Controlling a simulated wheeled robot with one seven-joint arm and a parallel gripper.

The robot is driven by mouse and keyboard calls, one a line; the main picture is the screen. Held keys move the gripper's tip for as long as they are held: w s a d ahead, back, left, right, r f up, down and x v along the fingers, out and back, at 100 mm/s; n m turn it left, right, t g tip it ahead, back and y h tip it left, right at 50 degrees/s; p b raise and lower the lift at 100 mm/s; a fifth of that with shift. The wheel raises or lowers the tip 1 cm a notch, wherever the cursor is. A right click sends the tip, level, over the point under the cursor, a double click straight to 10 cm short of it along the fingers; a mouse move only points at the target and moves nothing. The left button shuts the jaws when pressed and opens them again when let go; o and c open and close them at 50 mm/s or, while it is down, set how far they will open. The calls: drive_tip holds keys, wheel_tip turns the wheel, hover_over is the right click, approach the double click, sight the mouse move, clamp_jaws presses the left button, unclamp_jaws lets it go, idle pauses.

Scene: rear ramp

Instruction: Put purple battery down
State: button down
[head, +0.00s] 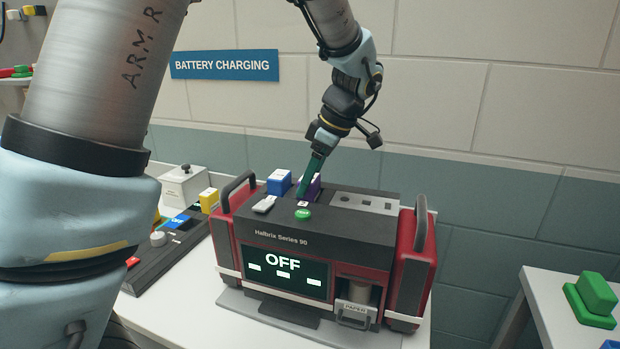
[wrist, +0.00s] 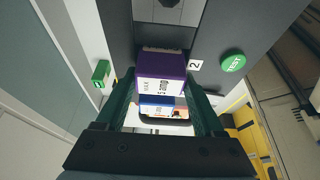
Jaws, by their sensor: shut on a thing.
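My gripper (head: 306,186), with green fingers, comes down from above and is shut on the purple battery. In the wrist view the purple battery (wrist: 161,68) sits between the fingers (wrist: 161,88), by the label "2", with the blue battery (wrist: 157,101) behind it. Its lower end is hidden, so I cannot tell how deep it sits in the charger.
The charger has a green TEST button (head: 303,213), a screen (head: 285,267) reading OFF, and raised handles at both sides. A dark control panel (head: 165,250) and a white box (head: 186,186) stand to the left. A white table (head: 560,300) with green blocks (head: 592,298) is at right.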

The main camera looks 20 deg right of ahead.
unclamp_jaws()
drive_tip(key=shift+f, duration=0.1)
drive_tip(key=shift+d+r+p, duration=0.1)
drive_tip(key=shift+r+p, duration=0.65)
drive_tip(key=shift+r, duration=0.2)
drive_tip(key=b+v, duration=0.3)
drive_tip(key=v, duration=0.8)
drive_tip(key=shift+s, duration=0.25)
drive_tip(key=shift+r, duration=0.1)
